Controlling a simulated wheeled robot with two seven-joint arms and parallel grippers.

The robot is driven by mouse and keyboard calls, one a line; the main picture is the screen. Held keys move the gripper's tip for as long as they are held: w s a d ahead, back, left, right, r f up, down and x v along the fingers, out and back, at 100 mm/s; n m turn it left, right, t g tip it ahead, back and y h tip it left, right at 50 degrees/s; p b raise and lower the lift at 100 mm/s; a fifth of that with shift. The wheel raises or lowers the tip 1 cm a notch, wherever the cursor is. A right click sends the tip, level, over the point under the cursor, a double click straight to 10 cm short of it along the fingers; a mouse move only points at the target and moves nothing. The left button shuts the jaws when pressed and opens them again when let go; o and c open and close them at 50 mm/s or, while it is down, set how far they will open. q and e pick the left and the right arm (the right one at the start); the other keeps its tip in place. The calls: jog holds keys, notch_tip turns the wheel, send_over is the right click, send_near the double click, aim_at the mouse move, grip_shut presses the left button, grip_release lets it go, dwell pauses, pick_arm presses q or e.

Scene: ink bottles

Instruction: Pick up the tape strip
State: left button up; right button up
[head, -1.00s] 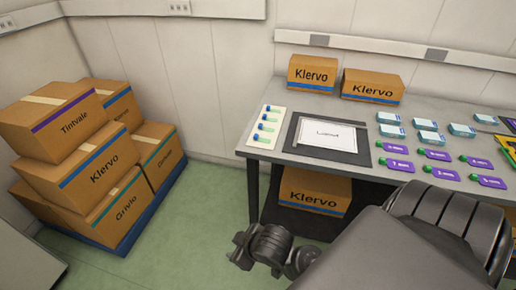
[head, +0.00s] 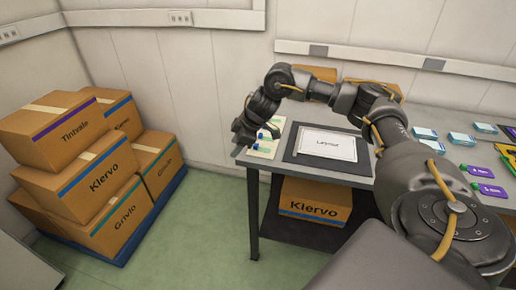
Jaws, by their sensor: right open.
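My right arm reaches in from the right across the table, and its gripper (head: 240,136) is above the table's left edge, pointing down. It is open and covers part of a cream card (head: 264,153) with several small blue-green pieces on it. I cannot tell the gap between gripper and card. The pieces are too small to tell whether any is the tape strip, and no other tape strip is clear to me. My left gripper is not in view.
A dark mat (head: 294,151) with a white sheet (head: 331,145) lies right of the card. Light-blue boxes (head: 461,139) and purple tags (head: 487,189) are further right. My arm hides the table's middle. Cartons (head: 105,170) are stacked at the left; another (head: 315,198) is under the table.

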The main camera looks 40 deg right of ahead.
jog(key=s+d+r+m+g, duration=0.1)
jog(key=s+d+r+m, duration=0.3)
jog(key=d+r, duration=0.5)
send_over(257, 145)
jog(key=s+d, duration=0.2)
jog(key=shift+h, duration=0.3)
jog(key=f, duration=0.7)
jog(key=shift+w+a+f, duration=0.1)
jog(key=shift+w+a, duration=0.05)
jog(key=shift+a, duration=0.1)
jog(key=shift+s+p+x, duration=0.1)
jog(key=shift+p+x, duration=0.15)
jog(key=shift+x, duration=1.05)
jog(key=shift+s+p+x, duration=0.15)
jog(key=shift+p+x, duration=0.05)
jog(key=shift+x, duration=1.15)
jog(key=c, duration=0.8)
